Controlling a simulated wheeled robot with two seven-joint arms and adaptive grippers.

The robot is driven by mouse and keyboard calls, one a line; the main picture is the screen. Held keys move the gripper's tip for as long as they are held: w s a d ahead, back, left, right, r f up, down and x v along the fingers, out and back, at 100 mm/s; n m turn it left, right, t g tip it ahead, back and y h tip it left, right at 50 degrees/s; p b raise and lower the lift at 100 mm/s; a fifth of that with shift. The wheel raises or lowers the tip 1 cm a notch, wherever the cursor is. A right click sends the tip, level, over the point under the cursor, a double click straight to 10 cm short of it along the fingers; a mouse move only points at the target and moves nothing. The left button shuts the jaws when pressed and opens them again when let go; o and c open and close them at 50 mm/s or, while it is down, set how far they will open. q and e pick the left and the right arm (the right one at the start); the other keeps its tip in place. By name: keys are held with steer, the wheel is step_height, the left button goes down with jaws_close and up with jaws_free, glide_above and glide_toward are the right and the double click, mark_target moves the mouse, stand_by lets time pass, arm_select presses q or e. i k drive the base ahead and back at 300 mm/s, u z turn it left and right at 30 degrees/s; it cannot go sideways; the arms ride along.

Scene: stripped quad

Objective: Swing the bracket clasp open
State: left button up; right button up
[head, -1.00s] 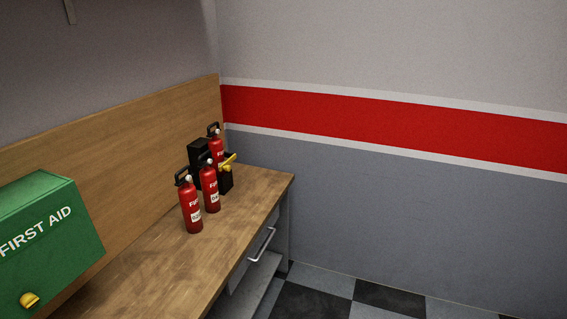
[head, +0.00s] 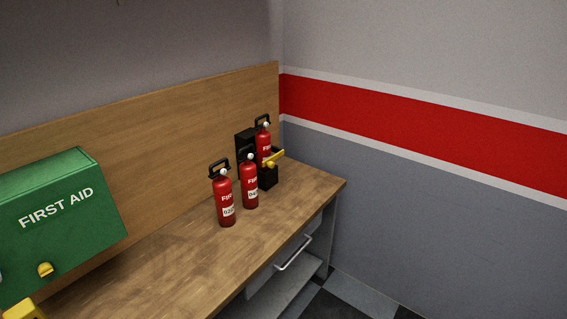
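The black bracket (head: 268,178) stands at the far right end of the wooden bench, near the corner. A red extinguisher (head: 263,139) stands in it. The yellow clasp (head: 274,159) lies across the front of this extinguisher, and its arm points up to the right. Whether it is latched is too small to tell. Two more red extinguishers stand on the bench in front of the bracket, one nearer (head: 225,200) and one close to the bracket (head: 249,184). Neither of my grippers can be made out in the head view.
A yellow object (head: 22,310), cut off at the bottom left, is unclear. The wooden bench top (head: 190,262) is clear in front. A drawer handle (head: 293,253) sticks out below its edge.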

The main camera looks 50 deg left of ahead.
mark_target(269, 161)
steer(key=u, duration=0.4)
steer(key=i, duration=0.75)
steer(key=u, duration=0.6)
